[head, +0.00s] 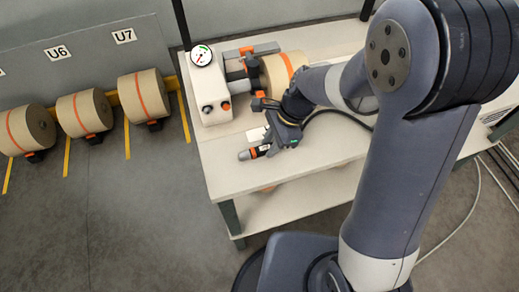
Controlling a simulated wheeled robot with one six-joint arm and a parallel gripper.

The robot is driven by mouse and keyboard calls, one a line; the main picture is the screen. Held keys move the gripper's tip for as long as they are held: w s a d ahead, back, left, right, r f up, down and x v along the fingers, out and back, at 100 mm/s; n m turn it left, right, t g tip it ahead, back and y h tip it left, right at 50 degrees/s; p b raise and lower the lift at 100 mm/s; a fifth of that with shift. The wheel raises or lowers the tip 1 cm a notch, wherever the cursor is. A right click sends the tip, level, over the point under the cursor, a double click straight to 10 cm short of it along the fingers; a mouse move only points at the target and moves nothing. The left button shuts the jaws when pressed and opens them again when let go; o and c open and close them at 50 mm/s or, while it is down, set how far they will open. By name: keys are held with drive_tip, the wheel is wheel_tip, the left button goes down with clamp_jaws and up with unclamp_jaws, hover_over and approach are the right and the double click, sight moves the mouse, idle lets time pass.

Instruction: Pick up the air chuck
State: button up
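A small cylindrical tool with a grey end, an orange band and a dark body, which looks like the air chuck (248,154), lies near the front left edge of the bench (222,180). My gripper (272,143) is right at its right end, coming from the upper right. The dark fingers overlap that end in the picture and hide part of it. I cannot tell whether they touch it or are closed around it.
A white machine with a gauge (202,57) and a kraft roll (275,72) stand behind my gripper. A small white item (256,134) lies by the gripper. A black hose (345,112) curves to the right. Several rolls (85,112) line the left wall. The bench front is mostly clear.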

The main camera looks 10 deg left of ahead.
clamp_jaws()
drive_tip(key=shift+r, duration=0.15)
wheel_tip(320, 180, up, 10)
idle(0.4)
